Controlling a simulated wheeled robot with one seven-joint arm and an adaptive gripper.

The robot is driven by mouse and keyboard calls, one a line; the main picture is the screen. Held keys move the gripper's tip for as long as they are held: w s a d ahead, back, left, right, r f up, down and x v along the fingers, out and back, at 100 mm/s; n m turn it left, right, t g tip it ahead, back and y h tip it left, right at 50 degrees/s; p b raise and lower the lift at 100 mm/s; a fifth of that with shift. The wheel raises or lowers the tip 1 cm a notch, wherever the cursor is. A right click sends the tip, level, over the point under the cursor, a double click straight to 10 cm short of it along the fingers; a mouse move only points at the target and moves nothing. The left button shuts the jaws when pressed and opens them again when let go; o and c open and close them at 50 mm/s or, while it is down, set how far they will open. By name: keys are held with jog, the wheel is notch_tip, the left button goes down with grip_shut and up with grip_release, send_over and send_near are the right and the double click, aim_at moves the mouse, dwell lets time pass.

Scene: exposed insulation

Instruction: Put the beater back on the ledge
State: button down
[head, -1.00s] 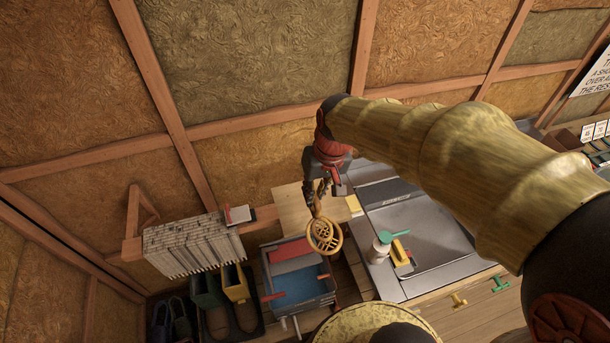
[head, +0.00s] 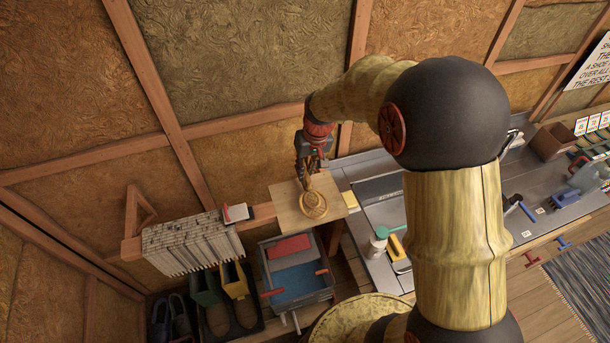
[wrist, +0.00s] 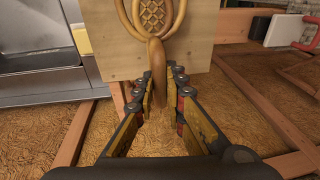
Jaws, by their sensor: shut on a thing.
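The beater (head: 314,206) is a tan woven wicker one with a looped head. My gripper (head: 307,174) is shut on its handle, with the head pointing down and toward the camera in the head view. The ledge, a pale plywood board (head: 284,203) by the wall, lies behind the beater. In the wrist view the beater's head (wrist: 152,17) shows at the top against the plywood ledge (wrist: 203,40), and the handle runs between the fingers of my gripper (wrist: 163,76). I cannot tell whether the beater touches the board.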

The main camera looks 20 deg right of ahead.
jog(key=shift+w+f, duration=0.2)
jog(key=shift+f, duration=1.55)
jog(key=shift+f, duration=0.2)
jog(key=c, duration=1.8)
grip_release()
jog(key=shift+c, duration=0.2)
jog(key=shift+r, duration=0.1)
